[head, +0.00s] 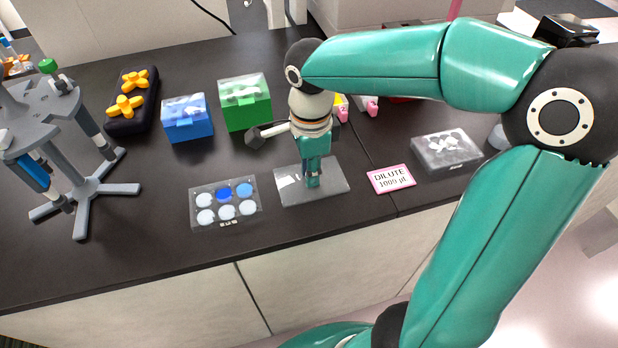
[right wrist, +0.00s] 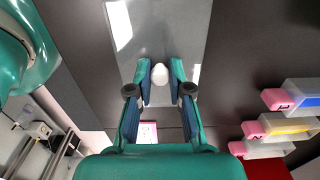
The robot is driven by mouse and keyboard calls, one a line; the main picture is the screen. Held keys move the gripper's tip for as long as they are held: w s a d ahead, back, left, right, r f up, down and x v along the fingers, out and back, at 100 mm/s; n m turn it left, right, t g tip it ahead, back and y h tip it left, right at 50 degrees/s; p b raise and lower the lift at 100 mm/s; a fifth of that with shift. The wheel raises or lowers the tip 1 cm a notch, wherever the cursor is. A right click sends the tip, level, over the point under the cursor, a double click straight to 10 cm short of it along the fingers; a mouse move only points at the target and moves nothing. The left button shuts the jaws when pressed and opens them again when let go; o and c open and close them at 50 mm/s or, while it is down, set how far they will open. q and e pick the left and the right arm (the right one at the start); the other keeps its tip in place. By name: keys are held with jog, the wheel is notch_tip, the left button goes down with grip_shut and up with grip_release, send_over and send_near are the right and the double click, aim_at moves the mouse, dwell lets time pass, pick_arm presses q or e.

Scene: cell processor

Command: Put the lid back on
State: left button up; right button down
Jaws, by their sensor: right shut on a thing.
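The clear, flat rectangular lid (head: 335,186) is at the bench's front, to the right of the six-well plate. My right gripper (head: 313,181) points straight down over its middle. In the right wrist view my right gripper (right wrist: 160,72) is shut on the lid's white knob (right wrist: 160,76), with the lid (right wrist: 170,25) spread out under the fingers. I cannot tell whether the lid rests on the bench or hangs just above it. The well plate (head: 194,222) is uncovered, with blue and pale wells. My left gripper is not in view.
Blue box (head: 187,126) and green box (head: 246,113) stand behind the plate. A pipette stand (head: 85,195) is at left. A pink "DILUTE" card (head: 391,179) and a clear box (head: 446,151) are to the right. A narrow bare strip separates plate and lid.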

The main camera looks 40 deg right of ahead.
notch_tip(320, 180, up, 6)
jog(key=p, duration=0.5)
jog(key=shift+s+r, duration=0.1)
jog(key=shift+r, duration=0.05)
jog(key=shift+f, duration=0.2)
dwell(0.4)
